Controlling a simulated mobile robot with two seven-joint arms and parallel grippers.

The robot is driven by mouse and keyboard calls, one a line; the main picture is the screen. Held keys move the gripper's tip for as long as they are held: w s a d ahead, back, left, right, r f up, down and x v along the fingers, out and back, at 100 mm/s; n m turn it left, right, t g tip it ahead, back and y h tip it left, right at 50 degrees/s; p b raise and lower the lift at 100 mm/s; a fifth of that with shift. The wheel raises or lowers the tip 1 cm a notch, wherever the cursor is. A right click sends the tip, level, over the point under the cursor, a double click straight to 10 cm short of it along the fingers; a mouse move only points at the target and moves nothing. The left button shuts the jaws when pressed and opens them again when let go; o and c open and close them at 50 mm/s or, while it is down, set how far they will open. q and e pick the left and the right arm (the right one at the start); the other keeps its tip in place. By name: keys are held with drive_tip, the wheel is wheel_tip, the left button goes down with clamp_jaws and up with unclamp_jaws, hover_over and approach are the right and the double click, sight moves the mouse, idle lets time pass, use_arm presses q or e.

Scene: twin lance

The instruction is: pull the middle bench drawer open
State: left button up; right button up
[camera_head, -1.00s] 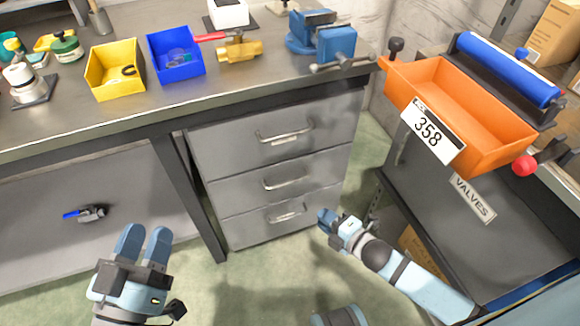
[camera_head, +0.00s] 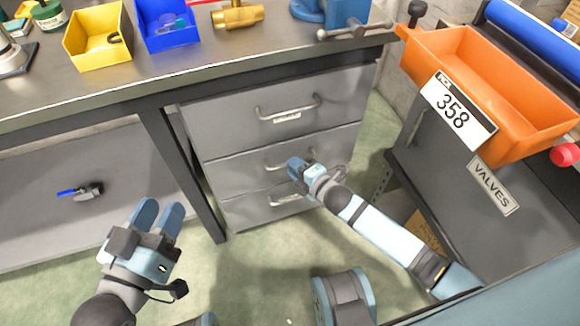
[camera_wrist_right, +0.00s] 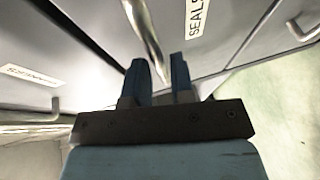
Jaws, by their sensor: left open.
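The grey middle bench drawer (camera_head: 235,172) is closed, flush with the drawers above and below. In the right wrist view the handle (camera_wrist_right: 145,38) runs down to the gap between the two blue fingertips of my right gripper (camera_wrist_right: 160,72), which are apart. The label SEALS (camera_wrist_right: 195,18) sits beside this handle. I cannot tell whether the fingers touch the bar. My left gripper (camera_head: 157,217) is open and empty, low in front of the bench.
The top drawer handle (camera_head: 288,108) and bottom drawer handle (camera_head: 285,198) are close above and below. The bench leg (camera_head: 180,175) stands left of the drawers. A grey cabinet (camera_head: 455,180) with an orange bin (camera_head: 490,85) stands on the right. Green floor (camera_head: 250,265) is open in front.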

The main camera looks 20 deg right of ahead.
drive_tip(key=shift+x, duration=1.1)
use_arm(q)
drive_tip(key=shift+f, duration=0.65)
use_arm(e)
clamp_jaws()
use_arm(q)
drive_tip(key=shift+r, duration=0.1)
